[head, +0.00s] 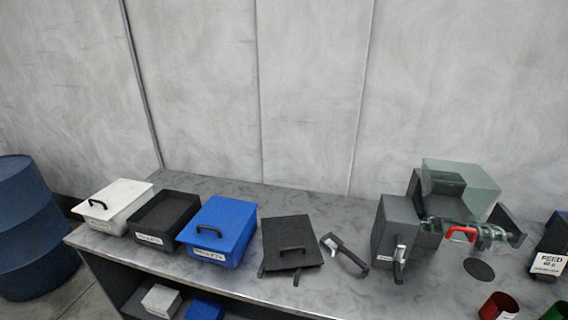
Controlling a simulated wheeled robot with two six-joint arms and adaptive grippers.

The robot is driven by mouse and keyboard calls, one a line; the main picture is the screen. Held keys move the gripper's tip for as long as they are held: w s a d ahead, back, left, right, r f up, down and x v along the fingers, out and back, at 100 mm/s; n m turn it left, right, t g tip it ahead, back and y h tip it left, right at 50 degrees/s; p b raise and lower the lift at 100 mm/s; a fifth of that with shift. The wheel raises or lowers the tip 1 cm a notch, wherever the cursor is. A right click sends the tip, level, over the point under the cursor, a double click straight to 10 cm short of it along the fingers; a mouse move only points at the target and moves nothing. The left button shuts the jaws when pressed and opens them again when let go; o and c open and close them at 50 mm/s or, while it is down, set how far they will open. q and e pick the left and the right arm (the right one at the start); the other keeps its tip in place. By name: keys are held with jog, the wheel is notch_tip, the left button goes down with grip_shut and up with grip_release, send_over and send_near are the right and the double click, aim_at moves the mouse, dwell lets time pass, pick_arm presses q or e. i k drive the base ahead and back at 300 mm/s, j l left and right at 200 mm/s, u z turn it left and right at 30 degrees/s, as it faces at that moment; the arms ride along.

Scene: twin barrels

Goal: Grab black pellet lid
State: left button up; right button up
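The black lid (291,244) lies on the table to the right of the blue box, with its dark handle (292,252) facing up near the front edge. Small dark pieces show under its front side; I cannot tell what they are. The open black box (164,220) stands between the white box and the blue box, with no lid on it. It has a white label on its front, too small to read surely. Neither of my grippers is in the head view.
A white lidded box (113,207) and a blue lidded box (218,232) flank the black box. A grey tool (344,256) lies right of the lid. Further right stands a dark machine (405,228) with a clear cover and red handle. A blue barrel (33,230) stands left.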

aim_at(289, 241)
jog(key=i+j+z, duration=0.1)
jog(key=j+z, duration=0.2)
jog(key=j, duration=0.3)
jog(key=j+z, duration=0.3)
jog(key=j, duration=0.3)
jog(key=i, duration=0.05)
